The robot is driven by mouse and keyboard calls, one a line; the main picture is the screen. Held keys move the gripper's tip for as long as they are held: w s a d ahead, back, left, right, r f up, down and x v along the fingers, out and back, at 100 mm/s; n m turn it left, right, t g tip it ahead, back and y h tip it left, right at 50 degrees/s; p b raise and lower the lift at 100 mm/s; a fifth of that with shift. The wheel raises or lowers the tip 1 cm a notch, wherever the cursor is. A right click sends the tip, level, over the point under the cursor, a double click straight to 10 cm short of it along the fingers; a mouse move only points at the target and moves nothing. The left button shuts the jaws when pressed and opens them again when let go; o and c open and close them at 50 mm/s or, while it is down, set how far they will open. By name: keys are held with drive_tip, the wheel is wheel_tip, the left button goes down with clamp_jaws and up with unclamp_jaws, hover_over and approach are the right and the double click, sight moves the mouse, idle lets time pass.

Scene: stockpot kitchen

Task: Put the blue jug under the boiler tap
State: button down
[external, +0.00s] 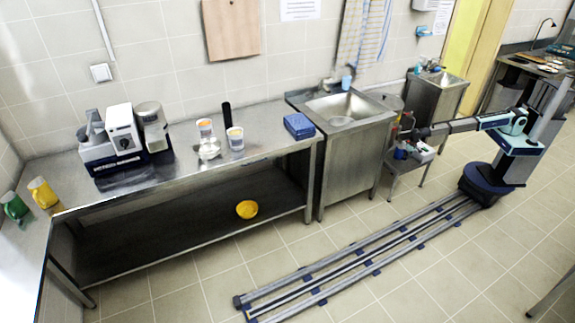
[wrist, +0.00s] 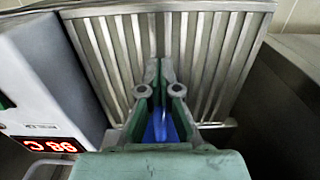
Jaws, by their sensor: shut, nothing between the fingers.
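My gripper (wrist: 163,75) is shut and empty in the wrist view, above a ribbed metal surface (wrist: 215,55). A blue patch (wrist: 160,130) shows through the gap between its finger links; it may be the blue jug, but most of it is hidden. A white housing with a red digital display (wrist: 48,146), probably the boiler, stands close on the left. In the external view my gripper (external: 405,134) is over a low metal stand (external: 395,166). A small blue thing (external: 400,153) is below it there, too small to identify. I cannot make out the tap.
The long steel counter (external: 265,143) at left holds a blue box (external: 299,125), two containers and white appliances (external: 122,127). A sink unit (external: 352,150) stands left of the stand. Yellow (external: 42,192) and green (external: 14,207) mugs are far left. The floor around my rail is clear.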

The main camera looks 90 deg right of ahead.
sight(402, 154)
drive_tip(key=d, duration=0.1)
drive_tip(key=w+d, duration=0.1)
drive_tip(key=d, duration=0.1)
drive_tip(key=w+d, duration=0.1)
drive_tip(key=shift+w+d+p, duration=0.15)
drive_tip(key=shift+d+p, duration=0.05)
drive_tip(key=shift+p, duration=0.15)
